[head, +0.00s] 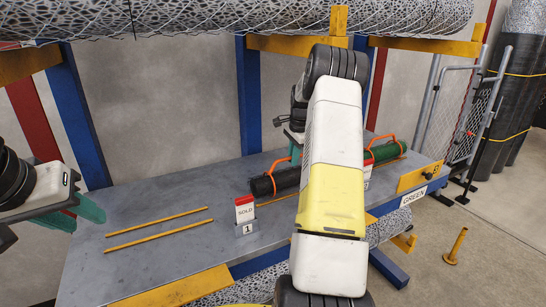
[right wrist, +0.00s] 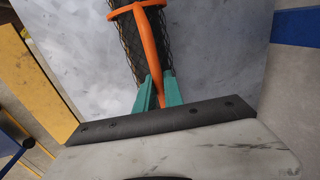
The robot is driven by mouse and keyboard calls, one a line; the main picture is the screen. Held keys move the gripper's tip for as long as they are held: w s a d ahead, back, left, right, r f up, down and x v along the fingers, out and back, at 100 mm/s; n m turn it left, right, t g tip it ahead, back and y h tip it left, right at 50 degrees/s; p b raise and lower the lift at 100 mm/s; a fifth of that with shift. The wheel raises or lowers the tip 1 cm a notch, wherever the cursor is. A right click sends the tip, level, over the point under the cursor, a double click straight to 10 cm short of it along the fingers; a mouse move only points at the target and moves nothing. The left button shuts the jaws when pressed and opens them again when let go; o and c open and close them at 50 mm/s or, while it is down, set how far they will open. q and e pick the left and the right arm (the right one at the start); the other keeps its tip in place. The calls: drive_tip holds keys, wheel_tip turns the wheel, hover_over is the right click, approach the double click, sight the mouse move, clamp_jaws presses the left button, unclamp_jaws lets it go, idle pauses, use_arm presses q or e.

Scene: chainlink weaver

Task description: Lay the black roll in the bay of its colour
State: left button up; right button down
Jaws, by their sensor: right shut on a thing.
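The black roll (head: 284,180) is a dark mesh roll with an orange handle, lying along the grey table behind the sold sign. It also shows in the right wrist view (right wrist: 130,45). My right gripper (right wrist: 159,92) is shut on its orange handle (right wrist: 152,45). I cannot tell whether the roll touches the table. My forearm hides its right part in the head view. A yellow-railed bay (head: 157,228) at the table's left front is empty. My left gripper (head: 88,212) has its teal fingers apart and empty, at the left.
A green roll (head: 388,152) with an orange handle lies at the right, near the "GREEN" label (head: 413,197). A red-and-white "SOLD" sign (head: 245,210) stands on a plate marked 1. Blue uprights and a large mesh roll (head: 230,14) overhead bound the table.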

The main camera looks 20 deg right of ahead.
drive_tip(key=shift+f, duration=0.45)
drive_tip(key=c, duration=1.4)
unclamp_jaws()
drive_tip(key=shift+o, duration=0.2)
drive_tip(key=shift+f, duration=0.15)
